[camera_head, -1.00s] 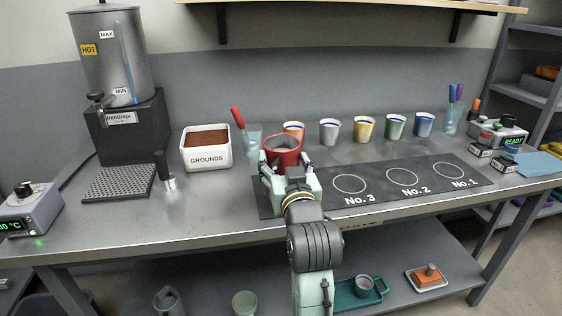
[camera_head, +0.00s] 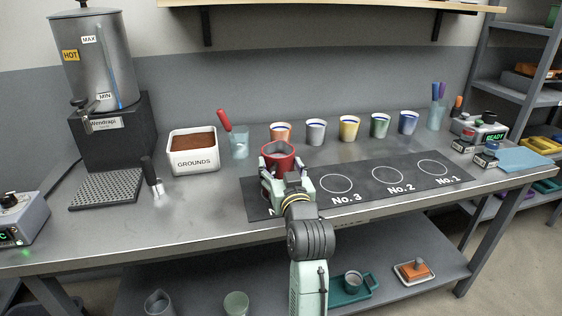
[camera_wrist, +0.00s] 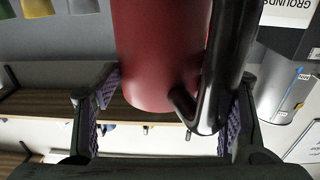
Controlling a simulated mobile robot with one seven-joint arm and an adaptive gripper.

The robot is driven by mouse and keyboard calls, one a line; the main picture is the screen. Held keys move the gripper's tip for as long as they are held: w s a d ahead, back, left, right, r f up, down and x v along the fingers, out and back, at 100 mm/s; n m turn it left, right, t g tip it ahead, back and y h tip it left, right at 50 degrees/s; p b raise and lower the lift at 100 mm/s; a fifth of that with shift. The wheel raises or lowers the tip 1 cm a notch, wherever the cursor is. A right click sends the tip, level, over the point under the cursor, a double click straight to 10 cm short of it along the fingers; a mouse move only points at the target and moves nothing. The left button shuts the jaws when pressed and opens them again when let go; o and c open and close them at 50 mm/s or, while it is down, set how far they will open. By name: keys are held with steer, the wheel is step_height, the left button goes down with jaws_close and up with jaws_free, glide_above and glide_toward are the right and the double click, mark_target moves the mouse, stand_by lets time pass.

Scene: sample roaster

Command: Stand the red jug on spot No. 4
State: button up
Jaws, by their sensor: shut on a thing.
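The red jug (camera_head: 279,157) is upright over the left end of the dark mat (camera_head: 257,188). My gripper (camera_head: 282,176) is shut on it from the front. In the wrist view the jug's red body (camera_wrist: 158,55) and black handle (camera_wrist: 228,65) lie between my two purple-padded fingers (camera_wrist: 165,118). Spot No. 4, at the mat's left end, is mostly hidden behind my gripper and arm; only the start of its label shows. I cannot tell whether the jug's base touches the mat. Spots No. 3 (camera_head: 336,184), No. 2 (camera_head: 387,174) and No. 1 (camera_head: 433,167) are empty.
An orange cup (camera_head: 280,132) stands close behind the jug, in a row of several cups. The white GROUNDS box (camera_head: 192,160) and a glass with a red-handled tool (camera_head: 239,148) are to the left. A shelf (camera_head: 330,5) hangs above. The counter's front left is mostly clear.

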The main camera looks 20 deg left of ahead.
steer(key=shift+r, duration=0.1)
steer(key=o, duration=1.9)
steer(key=shift+f, duration=0.25)
steer(key=shift+r, duration=0.1)
steer(key=shift+s+d+r, duration=0.1)
steer(key=p+v, duration=0.9)
steer(key=v, duration=0.2)
steer(key=shift+s+d, duration=0.15)
steer(key=shift+s, duration=0.2)
